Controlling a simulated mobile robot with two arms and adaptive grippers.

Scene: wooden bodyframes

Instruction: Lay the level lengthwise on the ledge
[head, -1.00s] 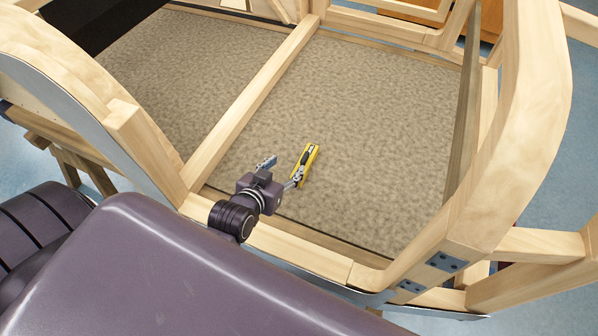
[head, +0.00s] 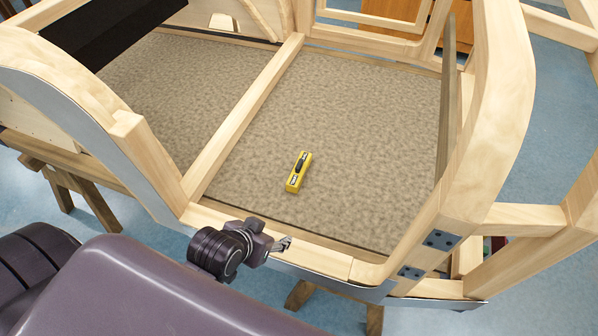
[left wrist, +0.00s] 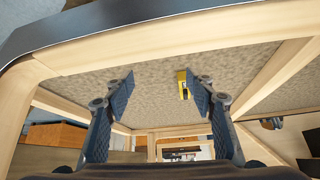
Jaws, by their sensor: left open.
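The level (head: 299,172) is a yellow bar with dark parts on top. It lies on the speckled brown floor panel (head: 350,130) inside the wooden frame, right of the middle beam. My left gripper (head: 283,243) is over the front wooden rail, nearer than the level and apart from it. In the left wrist view the gripper (left wrist: 160,90) is open and empty, and the level (left wrist: 184,85) shows beyond it, beside the right finger. I cannot tell for certain which rail is the ledge; the front rail (head: 312,256) runs along the near edge. My right gripper is not in view.
The middle beam (head: 245,115) divides the floor panel. Curved wooden posts rise at left (head: 90,95) and right (head: 505,110). A black panel (head: 105,28) stands at the back left. The floor panel around the level is clear.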

